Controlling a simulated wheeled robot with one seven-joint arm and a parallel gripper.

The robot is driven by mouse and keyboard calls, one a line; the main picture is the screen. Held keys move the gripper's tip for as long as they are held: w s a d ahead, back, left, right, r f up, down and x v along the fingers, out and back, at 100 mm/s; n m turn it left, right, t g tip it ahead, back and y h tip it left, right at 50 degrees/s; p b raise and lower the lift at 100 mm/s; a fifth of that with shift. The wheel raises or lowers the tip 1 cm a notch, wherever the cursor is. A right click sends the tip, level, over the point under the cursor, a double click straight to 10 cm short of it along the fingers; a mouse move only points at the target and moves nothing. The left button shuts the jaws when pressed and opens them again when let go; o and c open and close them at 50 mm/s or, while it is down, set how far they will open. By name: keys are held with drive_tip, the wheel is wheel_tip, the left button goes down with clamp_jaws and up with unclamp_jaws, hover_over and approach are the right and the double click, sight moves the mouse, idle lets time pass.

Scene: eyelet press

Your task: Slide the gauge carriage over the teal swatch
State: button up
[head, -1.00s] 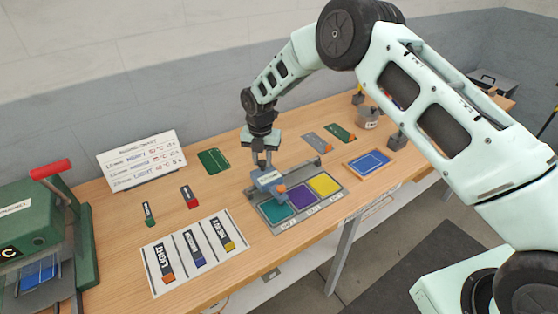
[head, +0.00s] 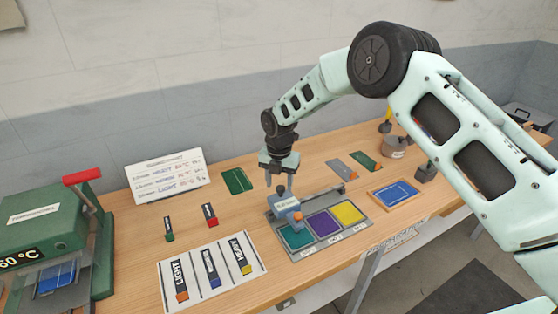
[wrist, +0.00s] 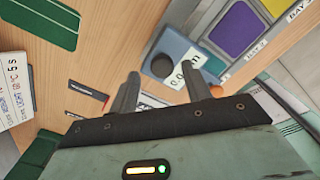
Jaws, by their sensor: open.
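The blue gauge carriage (head: 286,207), with a grey knob on top and an orange pointer, sits on the rail of the grey swatch tray (head: 345,234). It stands at the back edge of the teal swatch (head: 296,237), at the tray's left end. The purple swatch (head: 322,223) and yellow swatch (head: 347,212) lie to its right. My gripper (head: 276,183) is open and empty, just above and behind the carriage.
A card with labelled strips (head: 213,272) lies in front left. A green press (head: 50,232) stands at the far left, with a white sign (head: 168,177) behind. A green plate (head: 237,181) lies behind the tray. A blue panel (head: 395,193) lies right of it.

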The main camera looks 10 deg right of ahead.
wheel_tip(320, 180, up, 16)
drive_tip(key=b, duration=0.5)
drive_tip(key=shift+r, duration=0.2)
drive_tip(key=s+a+m+b, duration=0.15)
drive_tip(key=s+m, duration=0.35)
drive_tip(key=s, duration=0.5)
drive_tip(key=s+a+m+b, duration=0.1)
drive_tip(key=s+a+m, duration=0.25)
drive_tip(key=s, duration=0.55)
drive_tip(key=s+d+f+m+b, duration=0.1)
drive_tip(key=s+d+f+m, duration=0.1)
drive_tip(key=s, duration=0.5)
drive_tip(key=s+d+f+m+b, duration=0.1)
drive_tip(key=s+d+f+m, duration=0.1)
drive_tip(key=s+m, duration=0.5)
drive_tip(key=s+d+f+m, duration=0.2)
drive_tip(key=s+d+m, duration=0.2)
drive_tip(key=s, duration=0.4)
drive_tip(key=shift+s+d+f+m+y+b, duration=0.3)
drive_tip(key=shift+s+m+b, duration=0.1)
drive_tip(key=shift+m, duration=0.25)
